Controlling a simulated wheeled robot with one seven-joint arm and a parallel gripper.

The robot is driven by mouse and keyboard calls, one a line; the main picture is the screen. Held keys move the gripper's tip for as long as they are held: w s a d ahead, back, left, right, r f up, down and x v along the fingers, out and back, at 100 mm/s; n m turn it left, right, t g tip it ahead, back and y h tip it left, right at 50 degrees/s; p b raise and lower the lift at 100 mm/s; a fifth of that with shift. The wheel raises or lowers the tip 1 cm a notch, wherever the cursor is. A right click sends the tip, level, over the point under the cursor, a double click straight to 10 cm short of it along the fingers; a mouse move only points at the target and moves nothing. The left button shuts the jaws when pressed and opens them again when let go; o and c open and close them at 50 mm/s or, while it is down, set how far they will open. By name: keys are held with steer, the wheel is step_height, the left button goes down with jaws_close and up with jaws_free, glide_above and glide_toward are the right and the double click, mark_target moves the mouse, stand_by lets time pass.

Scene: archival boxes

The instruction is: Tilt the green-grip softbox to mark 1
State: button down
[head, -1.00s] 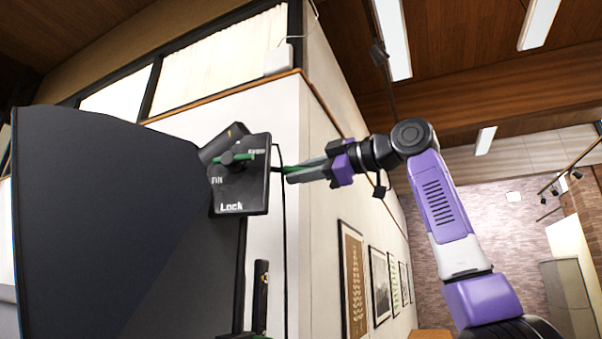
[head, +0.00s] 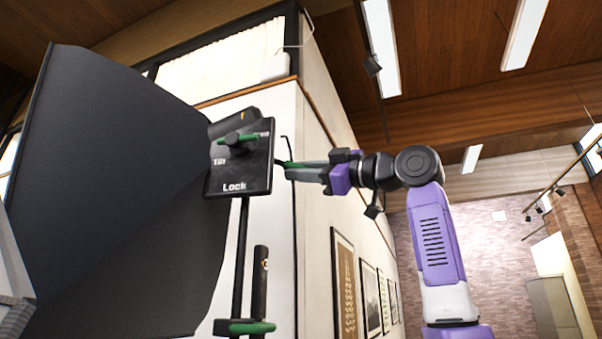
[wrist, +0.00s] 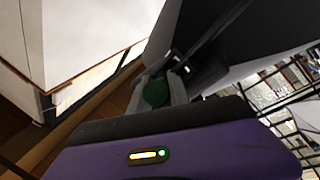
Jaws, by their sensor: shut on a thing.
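The softbox (head: 120,190) is a large black hood on the left of the head view; it also fills the upper right of the wrist view (wrist: 215,35). A black panel (head: 245,170) reading "Tilt" and "Lock" sits at its right side, with a green lever (head: 240,138) across its top. My gripper (head: 292,171) is right of the panel, shut on the green grip (wrist: 154,92), whose round end shows between the fingers in the wrist view. The grip's other parts are mostly hidden by the fingers. I cannot make out mark 1.
A black stand pole (head: 241,255) with a green-handled collar (head: 250,327) drops below the panel. A white wall (head: 315,200) with framed pictures (head: 345,285) runs close behind my gripper. Ceiling lights (head: 525,30) hang overhead. Open room lies to the right.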

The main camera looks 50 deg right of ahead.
steer(key=c, duration=1.3)
jaws_free()
steer(key=shift+a, duration=0.1)
steer(key=shift+o, duration=0.2)
steer(key=shift+f, duration=0.1)
steer(key=b+v, duration=0.2)
steer(key=v, duration=0.5)
steer(key=shift+s, duration=0.35)
steer(key=shift+f, duration=0.1)
